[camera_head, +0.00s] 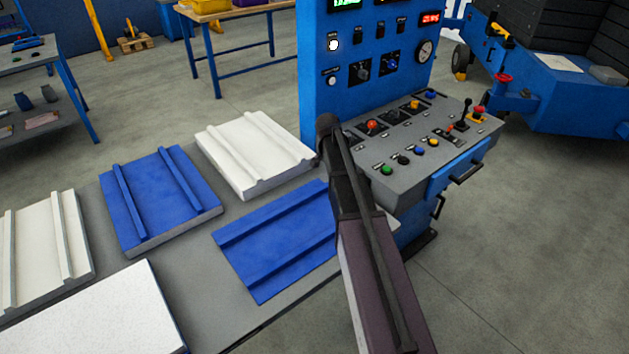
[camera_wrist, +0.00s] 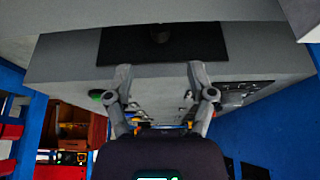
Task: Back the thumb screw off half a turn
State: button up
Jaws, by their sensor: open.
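I cannot make out a thumb screw for certain in either view. In the wrist view, a small dark round knob (camera_wrist: 159,34) sits on a black plate (camera_wrist: 118,45) on a grey surface; I cannot tell whether it is the thumb screw. My gripper (camera_wrist: 160,73) is open and empty, its two grey fingers apart below the plate in the picture. In the head view my own arm crosses the left edge of the grey control console (camera_head: 414,170), and the gripper cannot be made out there.
The console carries a red knob (camera_head: 373,126), a green button (camera_head: 387,170), a black lever (camera_head: 465,113) and a red emergency button (camera_head: 478,111). A blue upright panel (camera_head: 345,100) stands behind. White and blue ribbed panels (camera_head: 165,200) lie on a grey table at left.

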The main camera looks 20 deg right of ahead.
jog(key=w+p+v, duration=0.1)
jog(key=p+v, duration=0.4)
jog(key=v, duration=0.1)
jog(key=s+a+r+n+y+p, duration=0.1)
jog(key=s+a+n+p, duration=0.1)
jog(key=s+a+n, duration=0.3)
jog(key=s+a+r+n+g+y+p, duration=0.1)
jog(key=s+a+n, duration=0.4)
jog(key=s, duration=0.8)
jog(key=a+r+y+p, duration=0.1)
jog(key=a, duration=0.2)
jog(key=shift+a, duration=0.35)
jog(key=shift+r, duration=0.1)
jog(key=w+d+f+m+h+b, duration=0.1)
jog(key=w+d+m, duration=0.3)
jog(key=w, duration=0.5)
jog(key=w+d+f+m+h+b, duration=0.2)
jog(key=w+d+m, duration=0.3)
jog(key=w+d, duration=0.4)
jog(key=shift+f+m+b, duration=0.3)
jog(key=shift+b, duration=0.5)
jog(key=shift+d+f, duration=0.1)
jog(key=shift+f, duration=0.05)
jog(key=b+x, duration=1.2)
jog(key=x, duration=0.1)
jog(key=shift+w+d+f+b, duration=0.15)
jog(key=shift+d+b, duration=0.15)
jog(key=shift+b, duration=0.05)
